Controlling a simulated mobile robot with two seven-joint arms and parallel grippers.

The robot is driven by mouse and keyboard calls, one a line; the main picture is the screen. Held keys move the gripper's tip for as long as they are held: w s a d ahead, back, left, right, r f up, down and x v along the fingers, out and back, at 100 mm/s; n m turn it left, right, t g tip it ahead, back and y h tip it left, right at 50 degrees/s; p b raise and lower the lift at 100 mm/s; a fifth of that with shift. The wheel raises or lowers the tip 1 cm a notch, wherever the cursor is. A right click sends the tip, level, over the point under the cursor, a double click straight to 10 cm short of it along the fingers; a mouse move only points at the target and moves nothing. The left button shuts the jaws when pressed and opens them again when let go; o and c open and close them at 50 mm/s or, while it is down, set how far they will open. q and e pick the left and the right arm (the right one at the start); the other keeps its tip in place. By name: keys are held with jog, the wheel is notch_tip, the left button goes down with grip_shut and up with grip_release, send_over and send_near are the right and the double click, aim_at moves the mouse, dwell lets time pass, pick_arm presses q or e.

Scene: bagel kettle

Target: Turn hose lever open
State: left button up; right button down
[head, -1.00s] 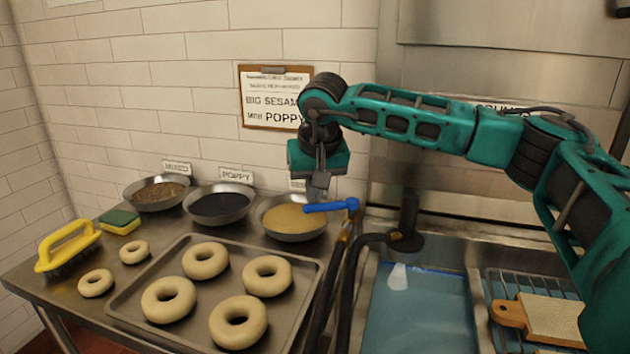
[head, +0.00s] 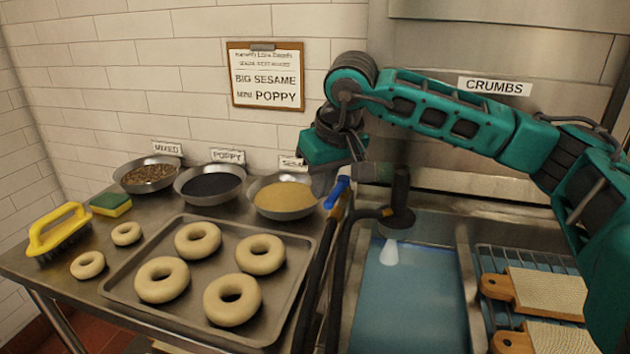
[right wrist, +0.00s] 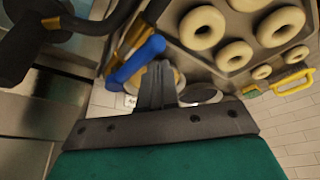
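The blue hose lever (head: 337,192) sits on a brass fitting (head: 345,208) at the top of the black hose (head: 318,270), between the sesame bowl and the sink. It also shows in the right wrist view (right wrist: 135,60), running diagonally. My right gripper (head: 357,150) is at the lever's upper end, pointing down. In the right wrist view its two fingers (right wrist: 157,88) are together, right beside the lever with nothing between them. Whether they touch the lever I cannot tell. My left gripper is not in view.
A tray (head: 130,290) of bagels and the sesame bowl (head: 284,200) stand left of the hose. A sink (head: 405,300) with blue water, a black nozzle (head: 398,215) and wooden boards (head: 545,292) are to the right. A tiled wall stands behind.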

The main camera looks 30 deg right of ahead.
jog(key=shift+s+d+f, duration=0.1)
jog(key=shift+s+d, duration=0.1)
jog(key=shift+s, duration=0.4)
dwell(0.4)
jog(key=v, duration=1.3)
jog(key=shift+p, duration=0.35)
